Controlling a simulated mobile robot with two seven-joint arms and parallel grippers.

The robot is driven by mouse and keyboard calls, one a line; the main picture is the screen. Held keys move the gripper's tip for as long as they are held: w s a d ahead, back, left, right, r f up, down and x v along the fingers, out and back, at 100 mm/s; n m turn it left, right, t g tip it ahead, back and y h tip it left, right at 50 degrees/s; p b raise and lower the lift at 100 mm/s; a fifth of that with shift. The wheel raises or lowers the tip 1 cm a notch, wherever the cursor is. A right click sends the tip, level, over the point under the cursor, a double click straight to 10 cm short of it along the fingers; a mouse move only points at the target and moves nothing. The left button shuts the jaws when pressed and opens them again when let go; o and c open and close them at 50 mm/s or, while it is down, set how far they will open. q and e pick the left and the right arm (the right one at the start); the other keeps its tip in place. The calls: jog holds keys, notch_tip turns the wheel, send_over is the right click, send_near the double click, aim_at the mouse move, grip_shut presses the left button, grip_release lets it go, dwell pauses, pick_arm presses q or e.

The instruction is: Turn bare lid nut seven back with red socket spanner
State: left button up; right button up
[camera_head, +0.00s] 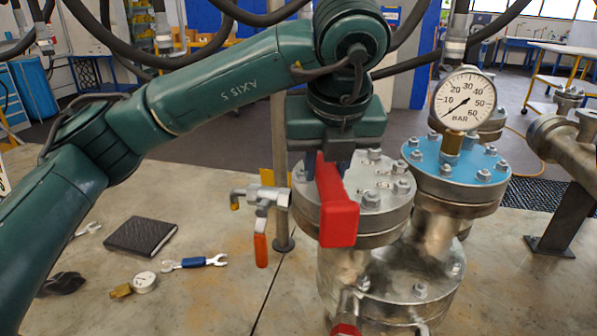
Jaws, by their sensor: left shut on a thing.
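My left arm comes in from the left, and its gripper (340,152) points down over the bare metal lid (372,205). The gripper is shut on the red socket spanner (339,210), whose broad red part hangs across the near left edge of the lid. The spanner hides part of the lid and some of its nuts. Several nuts (400,187) show around the lid's right and far side. I cannot make out a number on any nut, nor whether the socket sits on one. My right gripper is not in view.
A blue lid (455,160) with a pressure gauge (465,99) stands close on the right. A valve with an orange handle (260,250) juts out left of the vessel. A blue-handled spanner (195,262), a small gauge (145,282) and a dark notebook (141,236) lie on the bench.

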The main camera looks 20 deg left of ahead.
pick_arm(q)
jog(key=d+n, duration=0.1)
jog(key=w+d+n+y, duration=0.1)
jog(key=shift+w+d+r+n+g, duration=0.1)
jog(key=shift+w+d+n+g, duration=0.05)
jog(key=shift+d+n+g, duration=0.15)
jog(key=shift+a+r+p, duration=0.1)
jog(key=shift+r+p, duration=0.2)
jog(key=shift+p, duration=0.1)
notch_tip(320, 180, up, 4)
jog(key=p, duration=0.2)
jog(key=shift+r+p, duration=0.2)
jog(key=shift+p, duration=0.15)
